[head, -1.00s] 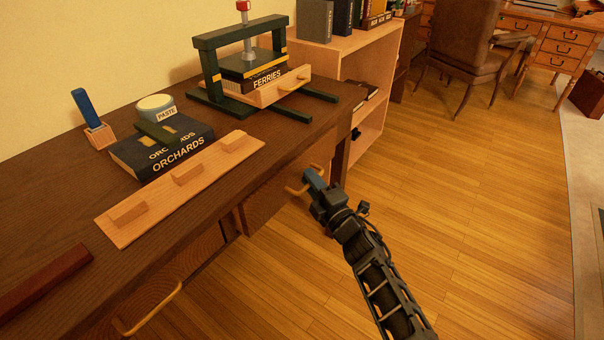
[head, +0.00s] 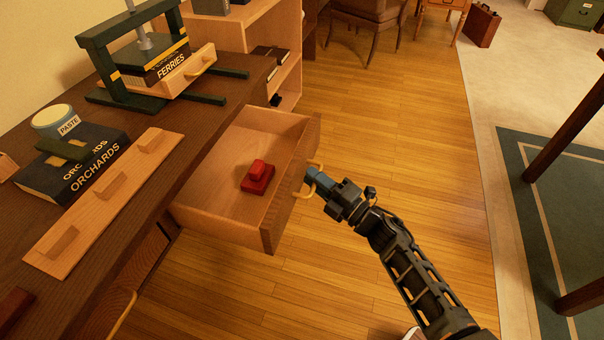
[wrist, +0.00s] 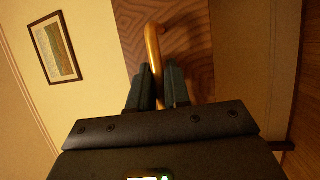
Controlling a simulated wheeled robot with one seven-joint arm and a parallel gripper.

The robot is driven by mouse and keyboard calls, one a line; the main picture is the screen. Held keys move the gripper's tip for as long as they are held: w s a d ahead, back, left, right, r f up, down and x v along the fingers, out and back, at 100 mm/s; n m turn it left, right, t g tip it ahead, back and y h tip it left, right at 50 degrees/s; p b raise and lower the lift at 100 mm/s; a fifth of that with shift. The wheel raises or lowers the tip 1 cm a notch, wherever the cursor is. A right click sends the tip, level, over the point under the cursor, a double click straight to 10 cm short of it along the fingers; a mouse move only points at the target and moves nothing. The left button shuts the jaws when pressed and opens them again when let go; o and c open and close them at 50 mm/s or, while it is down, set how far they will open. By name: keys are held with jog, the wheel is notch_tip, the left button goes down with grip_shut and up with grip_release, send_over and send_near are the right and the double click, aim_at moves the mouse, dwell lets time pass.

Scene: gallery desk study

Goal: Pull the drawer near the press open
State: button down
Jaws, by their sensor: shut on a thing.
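The drawer (head: 222,172) under the desk, on the press side, stands well open. Its wooden front (head: 291,190) carries a yellow curved handle (head: 324,183). My gripper (head: 309,178) is shut on that handle. In the wrist view the handle (wrist: 152,60) passes between the two dark fingers (wrist: 157,90), in front of the drawer's wood-grained front (wrist: 188,50). A red block-like object (head: 258,178) lies inside the drawer. The green press (head: 140,60) stands on the desk above, with a book marked FERRIES (head: 165,66) in it.
The desk top (head: 200,125) holds a book marked ORCHARDS (head: 75,170), a paste jar (head: 55,122) and a wooden strip with blocks (head: 105,195). A shelf (head: 285,50) stands beyond the desk. The wooden floor (head: 400,130) right of the drawer is clear.

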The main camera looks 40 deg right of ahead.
jog(key=shift+s+d, duration=0.15)
jog(key=shift+s, duration=0.1)
jog(key=c, duration=1.4)
grip_release()
jog(key=shift+c, duration=0.2)
jog(key=v, duration=0.7)
jog(key=shift+s, duration=0.4)
jog(key=shift+f, duration=0.1)
jog(key=s+a+r+m+g+p, duration=0.1)
jog(key=s+a+r+m+p, duration=0.1)
jog(key=s+a+r+m, duration=0.3)
jog(key=s+a+r+m+g+h+p, duration=0.1)
jog(key=s+a+r+m, duration=0.4)
jog(key=s+r, duration=0.6)
jog(key=s+a+r+m+g+h+p, duration=0.1)
jog(key=s+a+r+m+g+p, duration=0.2)
jog(key=s+a+r+m, duration=0.2)
jog(key=s+r+m, duration=0.3)
jog(key=s, duration=0.2)
jog(key=shift+s+a+m, duration=0.3)
jog(key=shift+s+a, duration=0.05)
jog(key=shift+a, duration=0.05)
